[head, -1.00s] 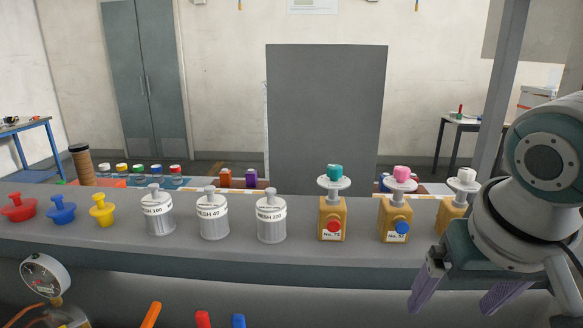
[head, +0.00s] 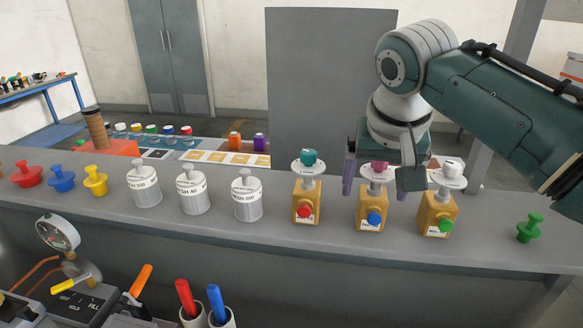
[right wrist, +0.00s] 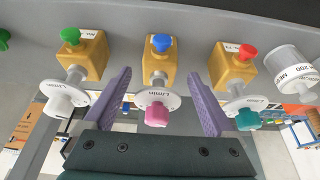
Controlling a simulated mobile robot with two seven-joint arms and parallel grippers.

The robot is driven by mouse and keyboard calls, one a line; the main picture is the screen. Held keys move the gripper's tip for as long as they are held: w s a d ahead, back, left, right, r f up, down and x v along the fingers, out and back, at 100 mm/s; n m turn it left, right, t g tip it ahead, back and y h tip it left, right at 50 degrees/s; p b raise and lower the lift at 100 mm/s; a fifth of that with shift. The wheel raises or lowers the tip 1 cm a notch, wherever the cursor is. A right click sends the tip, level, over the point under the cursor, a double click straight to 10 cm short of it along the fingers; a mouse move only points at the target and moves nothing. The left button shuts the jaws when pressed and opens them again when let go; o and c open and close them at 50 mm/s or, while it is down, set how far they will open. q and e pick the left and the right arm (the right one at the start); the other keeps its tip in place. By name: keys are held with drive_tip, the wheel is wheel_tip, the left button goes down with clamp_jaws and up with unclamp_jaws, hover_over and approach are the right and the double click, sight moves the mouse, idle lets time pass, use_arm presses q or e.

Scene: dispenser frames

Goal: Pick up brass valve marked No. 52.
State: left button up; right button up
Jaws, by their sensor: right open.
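Three brass valves stand in a row on the grey shelf. The middle one (head: 371,207) has a pink top, a white disc and a blue knob; its label is too small to read surely now. The left one (head: 306,202) has a teal top and red knob, the right one (head: 437,212) a white top and green knob. My right gripper (head: 375,190) is open at the middle valve. In the right wrist view its purple fingers (right wrist: 160,76) lie either side of this valve's stem and disc (right wrist: 158,102), with gaps. My left gripper is out of view.
White mesh canisters (head: 248,198) stand left of the valves, and a green plunger-shaped piece (head: 529,228) stands to the right. The other two valves stand close beside my right fingers. A grey panel (head: 325,85) rises behind the shelf (head: 325,243).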

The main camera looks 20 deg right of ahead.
sight(376, 186)
drive_tip(key=shift+x, duration=1.75)
drive_tip(key=shift+d, duration=0.1)
drive_tip(key=shift+c, duration=0.2)
clamp_jaws()
drive_tip(key=shift+w, duration=0.1)
